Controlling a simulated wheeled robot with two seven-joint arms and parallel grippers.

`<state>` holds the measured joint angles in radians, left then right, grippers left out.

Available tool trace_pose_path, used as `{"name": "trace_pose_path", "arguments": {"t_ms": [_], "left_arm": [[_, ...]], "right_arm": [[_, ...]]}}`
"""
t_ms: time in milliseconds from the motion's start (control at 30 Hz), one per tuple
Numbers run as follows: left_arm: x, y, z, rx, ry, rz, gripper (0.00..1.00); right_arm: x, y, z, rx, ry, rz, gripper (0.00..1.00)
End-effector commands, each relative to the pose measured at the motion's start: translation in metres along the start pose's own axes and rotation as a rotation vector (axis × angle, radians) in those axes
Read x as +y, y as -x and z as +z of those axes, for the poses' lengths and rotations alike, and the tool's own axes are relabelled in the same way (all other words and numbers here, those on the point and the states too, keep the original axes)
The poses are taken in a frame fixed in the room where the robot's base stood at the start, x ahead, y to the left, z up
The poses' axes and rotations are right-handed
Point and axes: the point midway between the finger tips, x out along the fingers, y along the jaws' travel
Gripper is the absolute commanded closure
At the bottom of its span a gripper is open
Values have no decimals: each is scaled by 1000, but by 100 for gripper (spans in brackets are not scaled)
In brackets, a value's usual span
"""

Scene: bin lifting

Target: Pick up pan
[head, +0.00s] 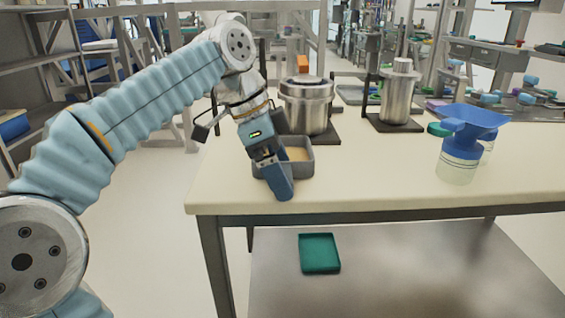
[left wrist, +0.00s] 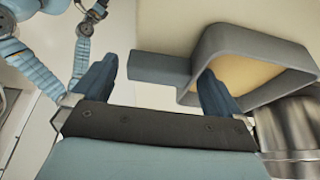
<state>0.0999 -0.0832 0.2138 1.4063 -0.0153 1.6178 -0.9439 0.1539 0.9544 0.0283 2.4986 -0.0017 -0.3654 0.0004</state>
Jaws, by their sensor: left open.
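The pan (head: 304,167) is a small grey rectangular vessel with a tan inside. It sits on the cream tabletop near its left front edge. It also shows in the left wrist view (left wrist: 262,37), with its short, blocky grey handle (left wrist: 160,68) pointing left. My left gripper (head: 281,188) is over the pan's near side and hides part of it and its handle. In the left wrist view its two blue fingers are apart, and the handle appears in the gap between them, touching neither. I cannot tell whether the handle is at fingertip depth. My right gripper is not in view.
A steel pot (head: 308,105) stands on a dark base just behind the pan. A second steel vessel (head: 397,100) stands further right. A blue funnel (head: 470,120) sits on a bottle at the right. A green tray (head: 319,253) lies on the lower shelf. The tabletop's front middle is clear.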

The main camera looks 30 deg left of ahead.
Motion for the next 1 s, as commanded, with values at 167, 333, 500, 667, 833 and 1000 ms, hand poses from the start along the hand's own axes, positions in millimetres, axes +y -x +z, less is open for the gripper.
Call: {"name": "trace_pose_path", "arguments": {"t_ms": [167, 333, 500, 667, 833, 1000], "left_arm": [[0, 0, 0, 0, 0, 0, 24], [0, 0, 0, 0, 0, 0, 51], [0, 1, 0, 1, 0, -1, 52], [0, 9, -4, 2, -1, -3, 52], [6, 39, -17, 4, -5, -4, 52], [41, 77, -36, 5, -6, -4, 52]], "right_arm": [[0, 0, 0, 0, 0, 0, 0], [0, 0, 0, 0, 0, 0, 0], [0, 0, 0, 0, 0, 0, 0], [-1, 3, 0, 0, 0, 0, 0], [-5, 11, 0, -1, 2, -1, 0], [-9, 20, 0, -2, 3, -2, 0]]}}
